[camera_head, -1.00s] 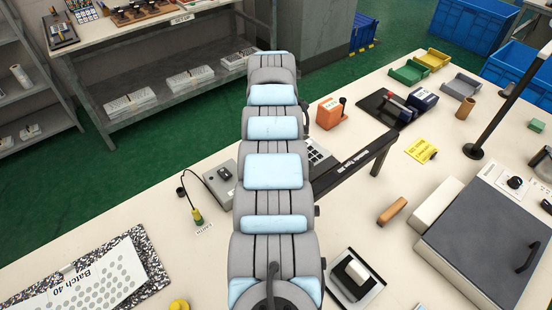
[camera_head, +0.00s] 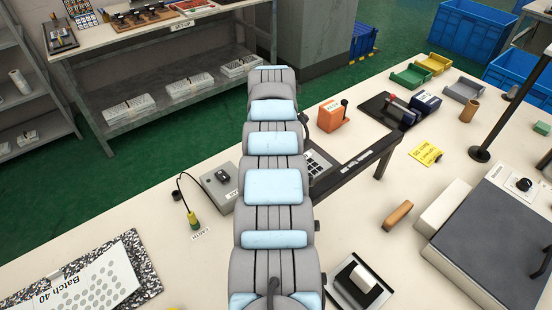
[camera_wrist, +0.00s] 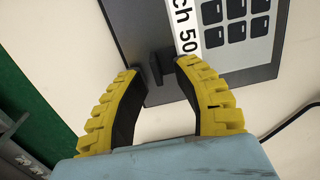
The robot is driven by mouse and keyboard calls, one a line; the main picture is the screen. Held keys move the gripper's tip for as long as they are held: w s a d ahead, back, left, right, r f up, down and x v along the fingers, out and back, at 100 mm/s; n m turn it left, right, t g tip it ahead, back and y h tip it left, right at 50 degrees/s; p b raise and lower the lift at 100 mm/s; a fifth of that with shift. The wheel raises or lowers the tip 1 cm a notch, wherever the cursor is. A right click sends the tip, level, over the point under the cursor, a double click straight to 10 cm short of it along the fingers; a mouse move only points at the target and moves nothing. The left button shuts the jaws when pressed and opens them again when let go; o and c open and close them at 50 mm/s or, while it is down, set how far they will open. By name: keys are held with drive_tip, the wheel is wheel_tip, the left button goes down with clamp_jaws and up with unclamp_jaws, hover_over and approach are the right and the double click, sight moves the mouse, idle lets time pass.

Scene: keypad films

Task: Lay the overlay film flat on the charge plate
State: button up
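My gripper (camera_wrist: 158,68) has two yellow-backed, dark-padded fingers. They stand apart on either side of a small dark tab (camera_wrist: 160,66) at the edge of a dark grey plate (camera_wrist: 255,80); I cannot tell whether they touch it. A white film (camera_wrist: 214,36) marked "ch 50", with dark key squares, lies on that plate, partly out of frame. In the head view my arm hides my gripper and part of the keypad-patterned film (camera_head: 318,162). A white sheet marked "Batch 40" (camera_head: 95,290) lies on a speckled board (camera_head: 148,272) at lower left. I cannot tell which plate is the charge plate.
A grey control box (camera_head: 222,187) with a cable stands left of my arm. A black bar frame (camera_head: 365,157) and an orange box (camera_head: 332,115) are to its right. A large dark-topped machine (camera_head: 500,235) fills the right.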

idle(0.3)
drive_tip(key=shift+r+p, duration=2.1)
drive_tip(key=shift+r, duration=0.05)
drive_tip(key=shift+a, duration=0.1)
